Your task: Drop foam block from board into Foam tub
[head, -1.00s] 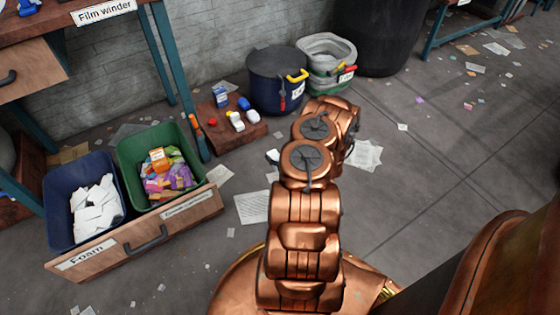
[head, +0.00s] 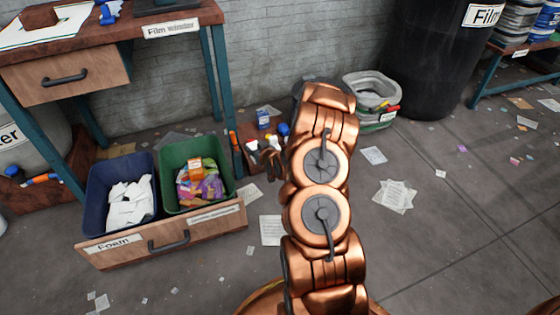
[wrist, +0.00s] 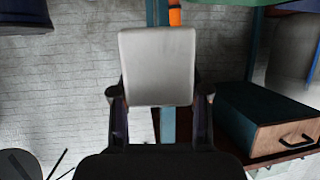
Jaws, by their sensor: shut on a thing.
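A pale grey-white foam block (wrist: 158,66) sits between the two fingers of my gripper (wrist: 159,92) in the wrist view, and the gripper is shut on it. The Foam tub (head: 92,192) is dark blue, holds white foam pieces and stands left of the gripper, behind the front labelled Foam. The board on the floor is largely hidden behind my arm and gripper, with small items around it.
A green tub (head: 165,158) with colourful wrappers stands right beside the Foam tub. A wooden drawer front (head: 205,225) with a handle runs before both. The Film winder table (head: 185,22) and its legs rise behind. A grey bin (head: 372,88) stands right of my arm.

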